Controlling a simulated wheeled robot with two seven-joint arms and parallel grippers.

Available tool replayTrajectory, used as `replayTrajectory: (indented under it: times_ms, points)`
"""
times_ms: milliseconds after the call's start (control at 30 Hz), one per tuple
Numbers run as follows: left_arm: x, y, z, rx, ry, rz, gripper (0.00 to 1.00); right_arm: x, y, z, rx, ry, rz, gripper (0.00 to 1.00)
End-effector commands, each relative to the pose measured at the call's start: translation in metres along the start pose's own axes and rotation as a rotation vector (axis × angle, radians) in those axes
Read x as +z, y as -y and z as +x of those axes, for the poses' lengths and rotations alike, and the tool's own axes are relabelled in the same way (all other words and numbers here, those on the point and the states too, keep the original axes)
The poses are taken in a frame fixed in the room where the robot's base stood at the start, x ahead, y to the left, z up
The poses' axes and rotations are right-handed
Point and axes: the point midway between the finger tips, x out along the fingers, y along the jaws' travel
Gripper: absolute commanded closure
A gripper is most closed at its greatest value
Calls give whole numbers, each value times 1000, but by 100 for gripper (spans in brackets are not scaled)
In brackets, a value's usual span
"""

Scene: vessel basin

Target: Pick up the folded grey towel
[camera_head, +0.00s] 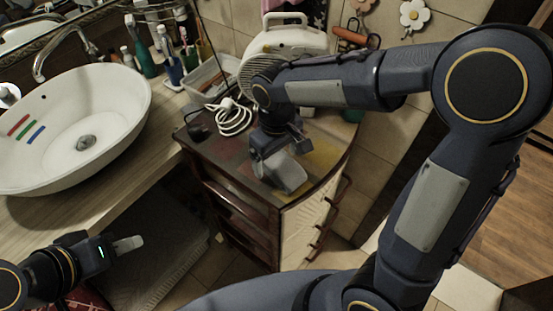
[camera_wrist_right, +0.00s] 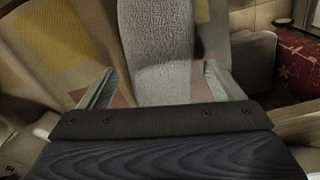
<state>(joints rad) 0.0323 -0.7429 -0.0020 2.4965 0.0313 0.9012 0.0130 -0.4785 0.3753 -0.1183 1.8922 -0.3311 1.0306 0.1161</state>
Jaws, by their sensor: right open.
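The folded grey towel (camera_head: 288,174) lies on the patchwork top of the small dark wooden cabinet, near its front edge. In the right wrist view, the towel (camera_wrist_right: 158,40) is a textured light grey strip running up the middle. My right gripper (camera_head: 279,156) is directly over the towel. In the wrist view its open fingers (camera_wrist_right: 160,74) stand on either side of the towel, with visible gaps. The near end of the towel is hidden by the gripper body. My left gripper (camera_head: 128,244) is at the lower left, away from the towel; its finger opening does not show clearly.
A white coiled cable (camera_head: 232,118) and a white appliance (camera_head: 290,42) are behind the towel on the cabinet (camera_head: 215,150). A plastic bin (camera_head: 208,76) stands behind left. The white basin (camera_head: 110,100) sits on the counter at left. A tiled wall is close on the right.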

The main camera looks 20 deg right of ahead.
Motion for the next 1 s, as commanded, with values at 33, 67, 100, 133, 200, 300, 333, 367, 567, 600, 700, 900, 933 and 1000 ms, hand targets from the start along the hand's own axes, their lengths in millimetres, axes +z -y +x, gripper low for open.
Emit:
replayTrajectory:
  times_ms: [33, 67, 100, 133, 200, 300, 333, 367, 567, 600, 700, 900, 933, 1000]
  points:
    - [0, 0, 0, 0, 0, 0, 64, 0, 0, 2, 0, 1, 0, 13]
    - [0, 0, 0, 0, 0, 0, 64, 0, 0, 2, 0, 1, 0, 13]
    - [0, 0, 0, 0, 0, 0, 64, 0, 0, 3, 0, 0, 0, 13]
    - [0, 0, 0, 0, 0, 0, 64, 0, 0, 3, 0, 0, 0, 13]
    - [0, 0, 0, 0, 0, 0, 64, 0, 0, 2, 0, 0, 0, 13]
    - [0, 0, 0, 0, 0, 0, 64, 0, 0, 2, 0, 0, 0, 22]
    - [0, 0, 0, 0, 0, 0, 64, 0, 0, 2, 0, 0, 0, 26]
    - [0, 0, 0, 0, 0, 0, 64, 0, 0, 2, 0, 0, 0, 30]
    - [0, 0, 0, 0, 0, 0, 64, 0, 0, 2, 0, -1, 0, 56]
    - [0, 0, 0, 0, 0, 0, 64, 0, 0, 2, 0, -1, 0, 61]
    - [0, 0, 0, 0, 0, 0, 64, 0, 0, 2, 0, -1, 0, 61]
    - [0, 0, 0, 0, 0, 0, 64, 0, 0, -1, 0, -2, 0, 61]
    - [0, 0, 0, 0, 0, 0, 64, 0, 0, -2, 0, -3, 0, 61]
    - [0, 0, 0, 0, 0, 0, 64, -1, 0, -7, 0, -3, 0, 61]
